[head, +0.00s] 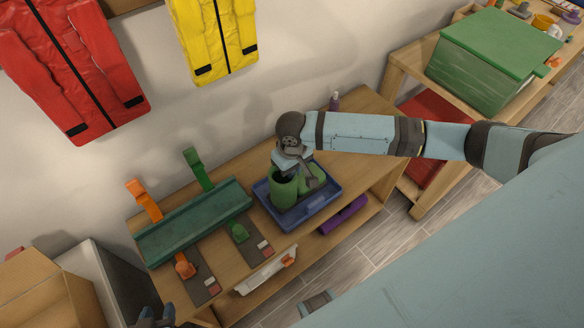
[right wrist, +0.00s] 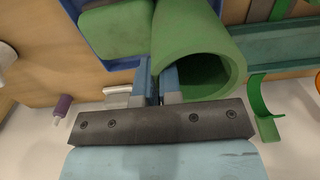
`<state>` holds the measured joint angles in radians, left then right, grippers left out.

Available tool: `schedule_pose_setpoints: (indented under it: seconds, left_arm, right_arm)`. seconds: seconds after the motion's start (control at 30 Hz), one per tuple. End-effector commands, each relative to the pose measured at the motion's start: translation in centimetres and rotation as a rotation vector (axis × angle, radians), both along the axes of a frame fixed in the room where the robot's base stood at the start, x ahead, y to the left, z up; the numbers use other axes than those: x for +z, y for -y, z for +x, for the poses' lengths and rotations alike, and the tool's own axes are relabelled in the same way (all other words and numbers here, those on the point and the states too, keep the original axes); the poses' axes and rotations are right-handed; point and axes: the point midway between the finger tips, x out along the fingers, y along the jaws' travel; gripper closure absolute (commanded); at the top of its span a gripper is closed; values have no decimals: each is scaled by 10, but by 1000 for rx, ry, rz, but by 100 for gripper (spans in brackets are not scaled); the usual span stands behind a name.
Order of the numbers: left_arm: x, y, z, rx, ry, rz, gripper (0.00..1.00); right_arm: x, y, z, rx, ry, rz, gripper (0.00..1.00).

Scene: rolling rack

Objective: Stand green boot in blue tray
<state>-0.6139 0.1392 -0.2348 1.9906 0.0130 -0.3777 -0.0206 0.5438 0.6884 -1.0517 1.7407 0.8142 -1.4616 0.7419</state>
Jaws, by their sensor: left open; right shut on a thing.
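The green boot (head: 283,190) is upright in the head view, its shaft opening facing up, within the outline of the blue tray (head: 318,213). Whether its sole touches the tray floor is hidden. My right gripper (head: 303,174) is shut on the wall of the shaft; in the right wrist view the fingers straddle the rim of the boot (right wrist: 200,45). A second green piece (head: 314,178) is beside the shaft, also in the right wrist view (right wrist: 112,30); I cannot tell whether it is this boot's foot. My left gripper (head: 155,316) is open and empty at the lower left.
A dark green trough (head: 195,222) stands left of the tray, with orange (head: 146,200) and green (head: 198,170) upright pieces behind. A purple roll (head: 343,215) is on the lower shelf. A green-lidded box (head: 490,60) is on the right bench. Red and yellow jackets hang behind.

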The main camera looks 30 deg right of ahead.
Motion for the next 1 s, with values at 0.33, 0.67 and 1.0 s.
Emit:
schedule_pose_setpoints:
  seconds: [0.33, 0.67, 1.0]
  left_arm:
    - [3, 0, 1, 0, 5, -1, 57]
    - [4, 0, 1, 0, 5, -1, 57]
    - [6, 0, 0, 0, 3, -1, 57]
  right_arm:
    - [-1, 0, 0, 0, -1, 0, 69]
    - [27, 0, 0, 0, 1, 2, 69]
    - [97, 1, 0, 0, 1, 1, 69]
